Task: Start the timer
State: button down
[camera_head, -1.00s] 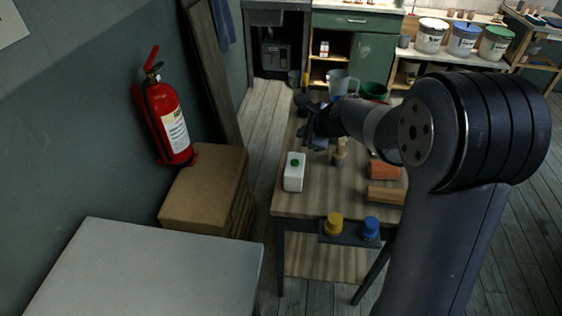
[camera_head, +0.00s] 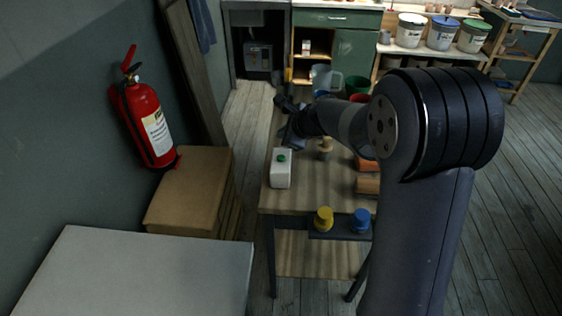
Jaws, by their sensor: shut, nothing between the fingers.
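A white block with a green top (camera_head: 281,168) stands on the near left part of the wooden worktable. No dial or display shows on it, so I cannot tell whether it is the timer. My gripper (camera_head: 290,122) is dark and shut, with nothing in it. In the picture it appears just above and beyond the white block, apart from it. My forearm hides part of the table's middle and right side.
A wooden piece (camera_head: 325,148) stands near my forearm. A clear jug (camera_head: 325,80) is behind. Cardboard boxes (camera_head: 190,190) are left.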

aim_at(284, 160)
jog(key=shift+f+b, duration=2.25)
jog(key=shift+f, duration=0.7)
jog(key=shift+f, duration=0.15)
jog(key=shift+f+b, duration=0.25)
jog(key=shift+b, duration=0.05)
jog(key=shift+f+b, duration=0.45)
jog(key=shift+f, duration=0.05)
jog(key=shift+r, duration=0.1)
jog(key=shift+r+p, duration=0.8)
jog(key=shift+p, duration=0.05)
notch_tip(284, 160, up, 5)
jog(key=p, duration=0.4)
jog(key=shift+p, duration=0.4)
jog(key=shift+r, duration=0.1)
dwell(0.4)
